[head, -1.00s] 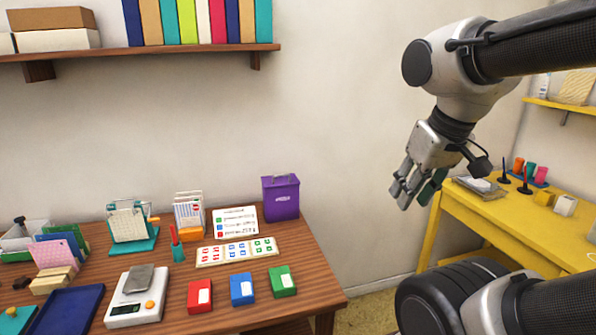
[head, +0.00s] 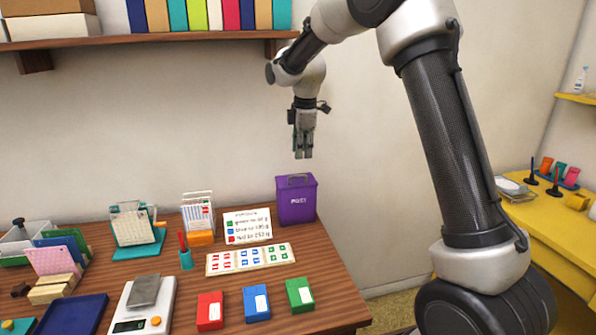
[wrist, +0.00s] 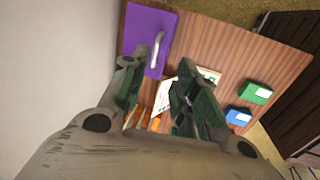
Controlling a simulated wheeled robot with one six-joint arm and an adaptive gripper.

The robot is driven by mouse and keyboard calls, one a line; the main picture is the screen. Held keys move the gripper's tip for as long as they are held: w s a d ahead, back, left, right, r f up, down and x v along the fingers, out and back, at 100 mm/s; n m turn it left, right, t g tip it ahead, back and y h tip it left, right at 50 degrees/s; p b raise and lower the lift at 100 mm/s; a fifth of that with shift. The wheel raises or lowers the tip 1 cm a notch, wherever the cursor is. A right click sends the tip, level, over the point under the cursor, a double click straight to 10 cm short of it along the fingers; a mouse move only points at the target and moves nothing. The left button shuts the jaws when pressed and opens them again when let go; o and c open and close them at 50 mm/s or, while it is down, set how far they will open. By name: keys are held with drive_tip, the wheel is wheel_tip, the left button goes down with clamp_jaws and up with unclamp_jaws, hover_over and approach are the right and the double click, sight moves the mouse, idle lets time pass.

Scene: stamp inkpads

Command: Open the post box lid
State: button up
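In the wrist view the purple lid (wrist: 142,25) is seen from above, with the pale curved handle (wrist: 159,48) beyond the left fingertip. My gripper (head: 303,156) points down above the post box, apart from it. In the wrist view its two fingers (wrist: 158,80) are spread with nothing between them.
A wall shelf (head: 150,45) with folders is at upper left. Red, blue (head: 257,304) and green (head: 299,295) inkpads sit in front. A yellow table (head: 560,235) is at right.

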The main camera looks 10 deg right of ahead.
hover_over(298, 184)
drive_tip(key=shift+n, duration=0.3)
wheel_tip(298, 184, down, 9)
drive_tip(key=shift+s+r, duration=0.1)
drive_tip(key=shift+s, duration=0.05)
clamp_jaws()
